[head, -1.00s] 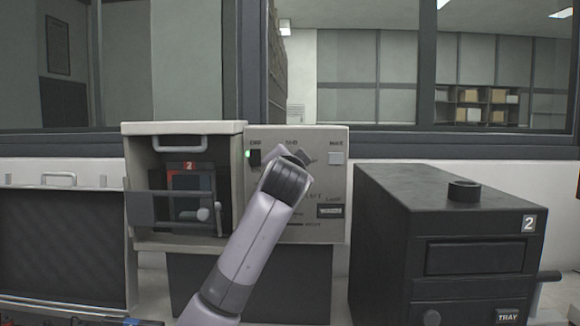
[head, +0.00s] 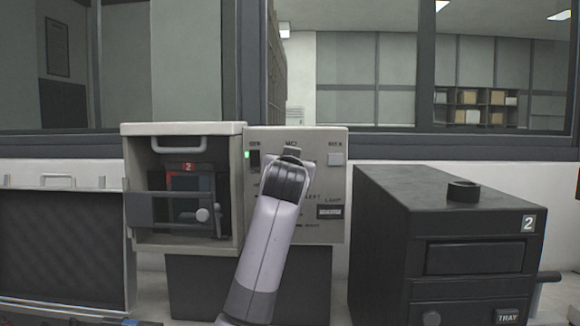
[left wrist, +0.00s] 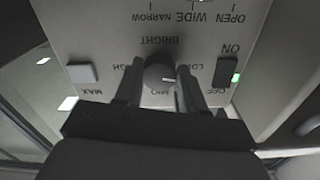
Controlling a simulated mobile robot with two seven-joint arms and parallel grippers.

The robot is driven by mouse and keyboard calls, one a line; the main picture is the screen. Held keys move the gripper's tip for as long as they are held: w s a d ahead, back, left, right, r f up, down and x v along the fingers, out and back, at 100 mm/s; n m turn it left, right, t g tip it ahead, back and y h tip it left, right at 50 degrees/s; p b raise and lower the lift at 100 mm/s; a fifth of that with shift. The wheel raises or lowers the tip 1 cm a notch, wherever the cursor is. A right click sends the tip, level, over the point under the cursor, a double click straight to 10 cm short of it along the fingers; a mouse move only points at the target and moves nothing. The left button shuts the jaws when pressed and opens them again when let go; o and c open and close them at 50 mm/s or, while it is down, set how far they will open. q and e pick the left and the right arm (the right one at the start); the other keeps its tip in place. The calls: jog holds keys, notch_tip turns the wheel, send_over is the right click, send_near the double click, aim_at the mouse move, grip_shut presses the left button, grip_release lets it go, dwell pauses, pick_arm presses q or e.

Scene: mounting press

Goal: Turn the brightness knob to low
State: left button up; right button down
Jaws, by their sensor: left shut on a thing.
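The brightness knob (left wrist: 160,73) is a round grey knob under the upside-down word BRIGHT in the left wrist view. A small pale mark shows near its lower right edge, but its exact setting is hard to tell. The LOW label is to the knob's right, partly covered by a finger; HIGH is to its left and MID below. My left gripper (left wrist: 159,80) is shut on the knob, one finger on each side. In the head view my left gripper (head: 291,155) is against the control panel (head: 335,190) and hides the knob. My right gripper is not in view.
A black switch (left wrist: 222,72) with a green light sits close beside one finger. A square button (left wrist: 82,73) marked MAX is on the other side. An open-fronted box (head: 180,130) adjoins the panel at left; a black unit (head: 445,230) stands at right.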

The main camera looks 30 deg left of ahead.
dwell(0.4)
pick_arm(q)
jog(key=o, duration=1.1)
jog(key=shift+c, duration=0.2)
jog(key=b+v, duration=0.1)
jog(key=v, duration=0.6)
jog(key=shift+d+b, duration=0.15)
jog(key=shift+b, duration=0.25)
